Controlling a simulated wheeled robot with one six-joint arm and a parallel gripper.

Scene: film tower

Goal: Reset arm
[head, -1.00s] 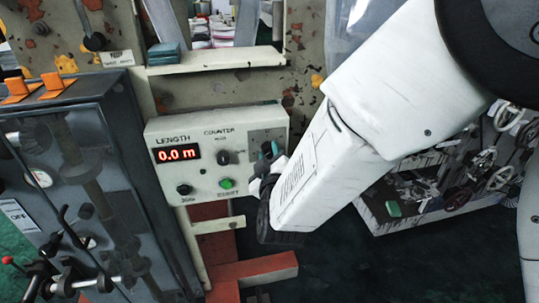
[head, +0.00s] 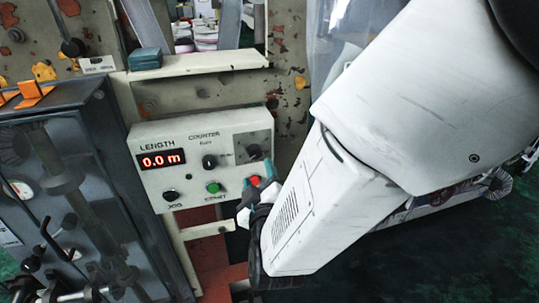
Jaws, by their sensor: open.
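My gripper (head: 262,185) is at the lower right of the cream length counter box (head: 150,187) in the head view. Its teal-tipped fingers are close to a red button (head: 254,181); I cannot tell whether they touch it. The jaws are open and hold nothing that I can see. My white arm reaches in from the upper right and hides part of the space behind it. The box's red display (head: 161,160) reads 0.0 m. A green button (head: 213,188) and black knobs (head: 209,162) are on its face.
A dark grey cabinet (head: 90,130) with orange switches (head: 34,95) stands at the left, with rods and levers on its front. A cream ledge (head: 200,66) with a small teal box (head: 145,59) runs above the counter. Dark floor (head: 400,262) shows at the lower right.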

